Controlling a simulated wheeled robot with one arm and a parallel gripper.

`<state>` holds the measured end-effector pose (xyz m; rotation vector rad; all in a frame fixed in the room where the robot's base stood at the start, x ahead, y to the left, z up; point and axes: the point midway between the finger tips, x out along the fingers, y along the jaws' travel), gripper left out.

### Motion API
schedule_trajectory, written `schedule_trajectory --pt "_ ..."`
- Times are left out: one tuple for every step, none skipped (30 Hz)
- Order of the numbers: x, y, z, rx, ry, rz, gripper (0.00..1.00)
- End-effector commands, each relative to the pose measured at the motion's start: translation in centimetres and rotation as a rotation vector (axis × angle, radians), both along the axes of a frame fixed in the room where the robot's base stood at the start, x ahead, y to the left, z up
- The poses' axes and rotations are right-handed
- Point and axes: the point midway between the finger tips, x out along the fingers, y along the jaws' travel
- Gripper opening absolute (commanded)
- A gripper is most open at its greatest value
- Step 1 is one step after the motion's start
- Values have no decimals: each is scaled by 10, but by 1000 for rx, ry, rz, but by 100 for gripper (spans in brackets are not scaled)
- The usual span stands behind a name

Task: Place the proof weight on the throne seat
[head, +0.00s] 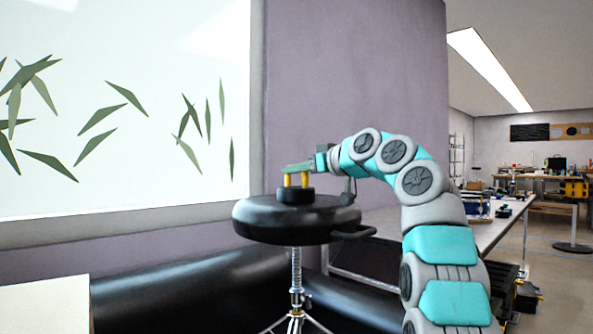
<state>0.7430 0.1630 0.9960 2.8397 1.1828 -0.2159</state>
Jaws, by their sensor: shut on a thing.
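The throne seat (272,229) is a round black padded stool top on a chrome stand, in the middle of the head view. The proof weight (295,196) is a small dark round piece at the top of the seat. My gripper (297,180) points down from above with yellow fingers, and is shut on the weight. The weight's underside meets the seat top in the picture; I cannot tell whether it rests there or hovers just above. My teal and grey arm reaches in from the right.
A dark handle-like piece (354,233) juts from the seat's right side. A long black padded shape (180,297) lies low behind the stand. A pale surface (45,305) is at the lower left. A long table (487,232) with several items stands behind my arm.

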Motion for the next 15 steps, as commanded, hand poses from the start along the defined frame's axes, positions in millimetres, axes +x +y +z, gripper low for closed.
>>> schedule_trajectory --pt "-1 0 2 2 -5 -1 0" --pt "-1 0 1 3 -6 -1 0" --pt "-1 0 0 1 -4 -1 22" --pt "-1 0 1 1 -4 -1 26" --pt "-1 0 1 1 -4 -1 29" --pt "-1 0 0 1 -3 -1 33" --pt "-1 0 0 1 -3 -1 37" --pt "0 0 0 1 -2 -1 40" --pt "0 0 0 1 -2 -1 45" --pt "0 0 0 1 -2 -1 48" --pt "0 0 0 1 -2 -1 50" --pt "0 0 0 1 -2 0 50" --pt "0 0 0 1 -2 0 50" --pt "0 0 0 1 -2 0 50" --pt "0 0 0 0 -1 0 50"
